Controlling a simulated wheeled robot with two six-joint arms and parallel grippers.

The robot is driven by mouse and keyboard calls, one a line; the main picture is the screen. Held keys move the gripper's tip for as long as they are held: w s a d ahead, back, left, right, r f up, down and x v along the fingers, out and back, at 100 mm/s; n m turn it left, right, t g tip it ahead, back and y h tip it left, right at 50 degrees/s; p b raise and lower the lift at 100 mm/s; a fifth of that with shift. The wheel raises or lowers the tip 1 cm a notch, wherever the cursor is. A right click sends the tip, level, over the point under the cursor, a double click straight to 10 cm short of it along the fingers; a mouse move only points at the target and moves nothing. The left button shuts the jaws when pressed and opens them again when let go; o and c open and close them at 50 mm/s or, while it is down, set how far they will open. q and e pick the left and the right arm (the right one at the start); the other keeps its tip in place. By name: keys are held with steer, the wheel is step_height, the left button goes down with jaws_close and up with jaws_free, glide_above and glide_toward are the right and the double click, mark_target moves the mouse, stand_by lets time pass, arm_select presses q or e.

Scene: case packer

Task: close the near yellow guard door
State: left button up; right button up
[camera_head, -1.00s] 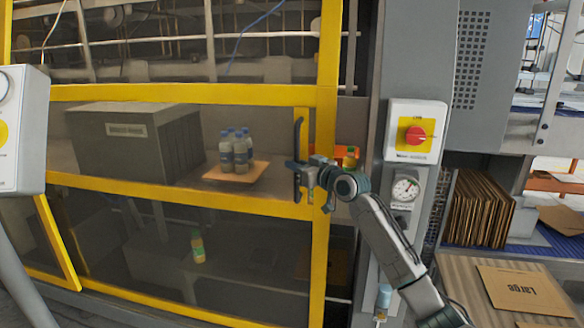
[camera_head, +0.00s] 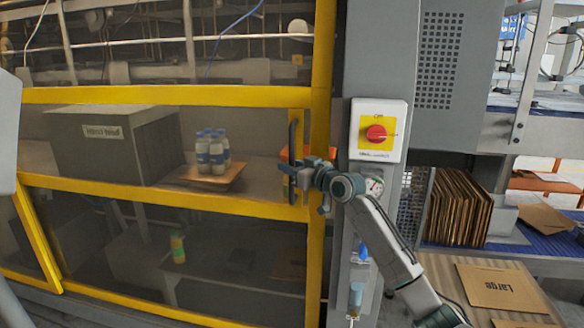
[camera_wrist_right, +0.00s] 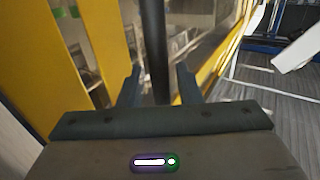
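The near yellow guard door (camera_head: 150,188) has a yellow frame with see-through panels. Its right-hand post (camera_head: 319,120) stands close to the grey machine column, with a narrow dark strip between them. A dark vertical handle (camera_head: 293,135) is on the door near that post. My right gripper (camera_head: 292,172) is at the lower part of the handle. In the right wrist view, the handle bar (camera_wrist_right: 154,45) stands between my two apart fingers (camera_wrist_right: 157,88), with a small gap visible on each side. My left gripper is not in view.
A grey column with a red-and-yellow switch (camera_head: 376,133) stands right of the door. Behind the panels are a grey box (camera_head: 105,150), bottles on a brown board (camera_head: 215,180) and a green-yellow bottle (camera_head: 178,247). Flat cartons (camera_head: 462,205) stand at right.

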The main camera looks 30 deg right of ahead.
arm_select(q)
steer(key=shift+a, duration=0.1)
arm_select(e)
steer(key=shift+s, duration=0.1)
